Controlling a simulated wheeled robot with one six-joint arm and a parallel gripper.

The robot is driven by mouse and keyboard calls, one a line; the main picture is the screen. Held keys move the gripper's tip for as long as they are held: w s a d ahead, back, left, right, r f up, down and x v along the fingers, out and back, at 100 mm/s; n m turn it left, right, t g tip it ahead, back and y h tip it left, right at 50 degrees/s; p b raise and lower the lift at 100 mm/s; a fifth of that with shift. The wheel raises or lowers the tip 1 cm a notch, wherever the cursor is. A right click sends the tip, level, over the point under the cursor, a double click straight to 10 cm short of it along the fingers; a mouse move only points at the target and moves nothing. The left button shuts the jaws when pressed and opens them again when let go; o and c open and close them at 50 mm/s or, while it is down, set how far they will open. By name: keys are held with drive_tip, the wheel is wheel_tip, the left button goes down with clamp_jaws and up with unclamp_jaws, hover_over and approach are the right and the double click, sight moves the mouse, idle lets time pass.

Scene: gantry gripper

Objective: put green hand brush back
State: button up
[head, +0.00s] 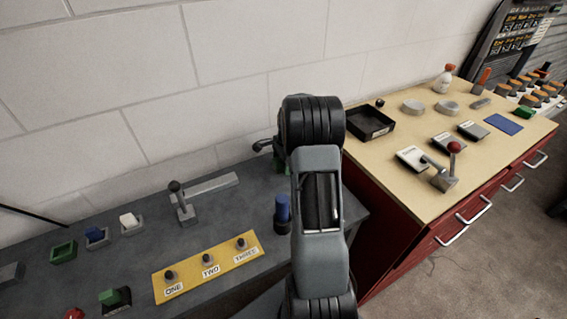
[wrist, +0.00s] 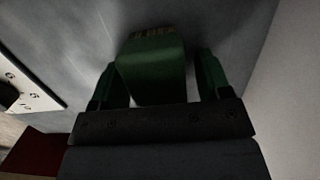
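The green hand brush (wrist: 150,70) fills the middle of the wrist view, with its brownish bristle edge at the top. My gripper (wrist: 158,62) has one finger on each side of the brush. A gap shows between the brush and the right finger; the left finger looks close to it, and I cannot tell if they touch. In the head view my arm covers most of the gripper. A small green patch (head: 281,150) shows beside the arm near the wall; I cannot tell whether it is brush or gripper. The brush's resting place cannot be made out.
The grey bench (head: 110,265) holds a yellow button panel (head: 208,267), a lever (head: 181,203), a blue-topped knob (head: 283,213) and several coloured switches. On the right, a wooden-topped red cabinet (head: 390,235) carries a black tray (head: 370,123) and a red-knobbed lever (head: 448,168). A white block wall stands behind.

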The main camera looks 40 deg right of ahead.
drive_tip(key=r, duration=0.3)
drive_tip(key=d+r, duration=0.1)
drive_tip(key=r, duration=0.7)
drive_tip(key=shift+s+d+r, duration=0.15)
drive_tip(key=shift+d+r, duration=0.05)
drive_tip(key=shift+r, duration=0.05)
drive_tip(key=s+a+r+n+t, duration=0.1)
drive_tip(key=s+a+r+n, duration=0.1)
drive_tip(key=s+a+n, duration=0.3)
drive_tip(key=s+a+r+n+h, duration=0.1)
drive_tip(key=s+a+r+n, duration=0.15)
drive_tip(key=a, duration=0.55)
drive_tip(key=s+a+r+n+t, duration=0.1)
drive_tip(key=s+a+r+n, duration=0.1)
drive_tip(key=a+n, duration=0.35)
drive_tip(key=s+a+f+n+t, duration=0.1)
drive_tip(key=s+a+f+n, duration=0.2)
drive_tip(key=s+a+n, duration=0.3)
drive_tip(key=shift+s+n+t, duration=0.4)
drive_tip(key=shift+s, duration=0.65)
